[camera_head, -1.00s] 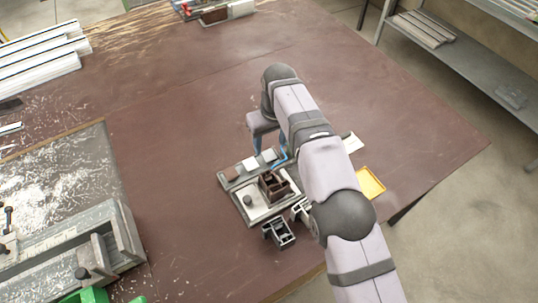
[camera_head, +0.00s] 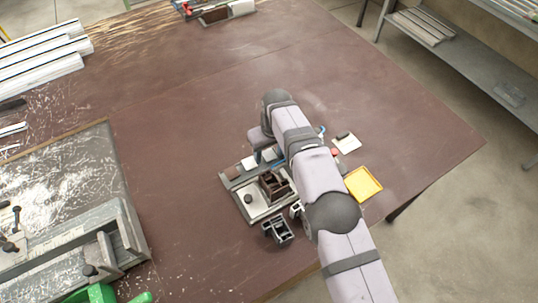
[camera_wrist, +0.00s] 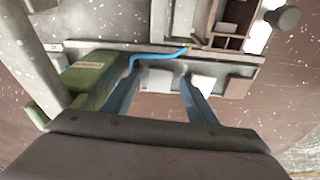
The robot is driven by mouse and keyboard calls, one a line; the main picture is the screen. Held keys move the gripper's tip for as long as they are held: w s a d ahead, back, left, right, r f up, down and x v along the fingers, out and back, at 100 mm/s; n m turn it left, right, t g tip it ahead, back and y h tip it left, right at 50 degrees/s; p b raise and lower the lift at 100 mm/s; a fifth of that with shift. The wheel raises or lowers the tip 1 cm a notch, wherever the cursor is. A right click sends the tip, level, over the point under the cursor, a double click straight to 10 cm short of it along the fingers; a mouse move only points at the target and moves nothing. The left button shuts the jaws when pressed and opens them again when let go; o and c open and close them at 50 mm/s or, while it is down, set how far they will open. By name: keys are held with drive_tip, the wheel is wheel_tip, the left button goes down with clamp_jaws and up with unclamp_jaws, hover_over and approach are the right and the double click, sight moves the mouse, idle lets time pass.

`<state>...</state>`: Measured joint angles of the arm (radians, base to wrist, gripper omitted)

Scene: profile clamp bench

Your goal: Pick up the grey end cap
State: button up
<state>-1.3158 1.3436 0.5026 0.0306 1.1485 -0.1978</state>
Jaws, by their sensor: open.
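My gripper (camera_wrist: 158,80) is open in the wrist view, its two blue-grey fingers spread with nothing held between them. Two small pale grey blocks, a left one (camera_wrist: 157,78) and a right one (camera_wrist: 203,83), lie on a dark rail at the fingertips. The left block shows between the fingers and the right one beside the right finger. I cannot tell which piece is the grey end cap, or whether a finger touches either block. In the head view my wrist covers much of this spot above the grey fixture plate (camera_head: 238,205).
A green block (camera_wrist: 90,78) and a blue strip (camera_wrist: 157,56) are close to my fingers. A yellow tray (camera_head: 363,184) and white card (camera_head: 346,143) lie right.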

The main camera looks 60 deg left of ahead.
drive_tip(key=c, duration=1.1)
drive_tip(key=shift+r, duration=0.15)
drive_tip(key=shift+r+b, duration=0.3)
drive_tip(key=shift+r, duration=0.35)
wheel_tip(320, 180, up, 8)
wheel_tip(320, 180, up, 7)
drive_tip(key=p, duration=0.7)
hover_over(270, 155)
drive_tip(key=shift+s+d+r+p, duration=0.1)
drive_tip(key=shift+r+p, duration=0.65)
drive_tip(key=shift+p, duration=0.25)
